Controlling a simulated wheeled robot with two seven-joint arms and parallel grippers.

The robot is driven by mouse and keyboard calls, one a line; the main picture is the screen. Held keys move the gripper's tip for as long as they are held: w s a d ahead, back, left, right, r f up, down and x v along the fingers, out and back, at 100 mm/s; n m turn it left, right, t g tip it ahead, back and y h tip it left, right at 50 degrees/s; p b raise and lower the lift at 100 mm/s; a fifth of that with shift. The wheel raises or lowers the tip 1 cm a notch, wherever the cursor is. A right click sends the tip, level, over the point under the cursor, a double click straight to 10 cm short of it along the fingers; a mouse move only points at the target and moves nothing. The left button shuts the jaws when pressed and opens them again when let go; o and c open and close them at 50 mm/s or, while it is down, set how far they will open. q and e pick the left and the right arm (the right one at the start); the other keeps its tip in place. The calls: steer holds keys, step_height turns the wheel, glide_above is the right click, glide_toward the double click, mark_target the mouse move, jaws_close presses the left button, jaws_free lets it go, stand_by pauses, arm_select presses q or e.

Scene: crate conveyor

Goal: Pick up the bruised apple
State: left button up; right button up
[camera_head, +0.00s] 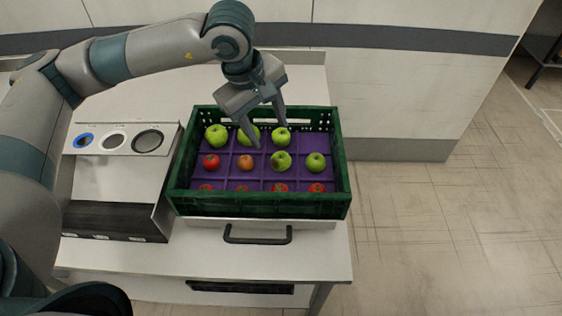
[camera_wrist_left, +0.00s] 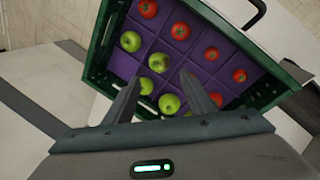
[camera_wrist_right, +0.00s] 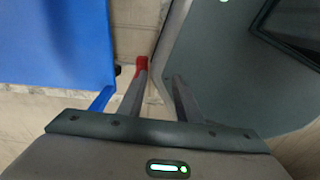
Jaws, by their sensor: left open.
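A green apple (camera_head: 281,161) in the middle row of the crate shows a brownish patch on its lower left; it looks like the bruised one. It also shows in the left wrist view (camera_wrist_left: 158,62), just beyond my fingers. My left gripper (camera_head: 268,125) is open and empty, fingers pointing down over the back part of the crate. Its fingers (camera_wrist_left: 160,82) partly cover the apples behind them. My right gripper (camera_wrist_right: 158,80) shows only in its own wrist view, with its fingers apart and no apple between them.
A dark green crate (camera_head: 262,205) with a purple divided insert holds several other green and red apples in neighbouring compartments. A white panel with round openings (camera_head: 113,141) stands left of it. In the right wrist view, a blue surface (camera_wrist_right: 50,45) and a red piece (camera_wrist_right: 141,65) lie near the fingers.

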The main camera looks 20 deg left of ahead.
arm_select(q)
steer(key=b, duration=0.1)
glide_above(280, 158)
steer(key=s, duration=0.2)
steer(key=f, duration=0.8)
steer(key=shift+w+a+f, duration=0.15)
steer(key=shift+w+a, duration=0.1)
steer(key=shift+a, duration=0.1)
steer(key=shift+f, duration=0.1)
steer(key=shift+x, duration=2.5)
steer(key=shift+w, duration=0.15)
steer(key=shift+c, duration=0.6)
steer(key=c, duration=0.7)
